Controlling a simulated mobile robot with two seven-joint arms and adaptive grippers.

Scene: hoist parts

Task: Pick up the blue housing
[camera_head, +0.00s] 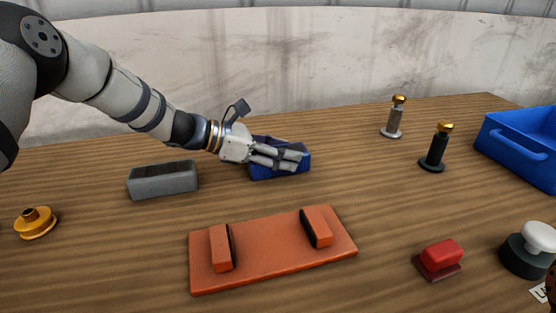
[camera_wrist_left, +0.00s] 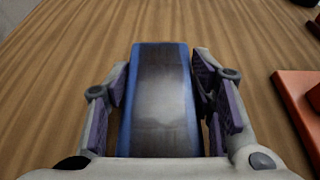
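The blue housing (camera_head: 262,172) is a dark blue block on the wooden table, right of the grey block. In the left wrist view the housing (camera_wrist_left: 160,100) has a worn grey top with blue edges and lies lengthwise between the two fingers. My left gripper (camera_head: 298,154) reaches in from the left, low over the housing, and its fingers hide part of it. In the left wrist view my left gripper (camera_wrist_left: 160,68) has one finger along each long side. Narrow gaps seem to show beside the pads, so it looks open around the housing. My right gripper is not in view.
A grey block (camera_head: 163,182) and an orange-yellow flanged part (camera_head: 36,223) lie left. An orange plate (camera_head: 270,262) with two upright blocks lies in front. Two gold-topped posts (camera_head: 394,120) (camera_head: 435,150), a blue crate (camera_head: 520,160), a red part (camera_head: 439,259) and a white-topped knob (camera_head: 538,238) stand right.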

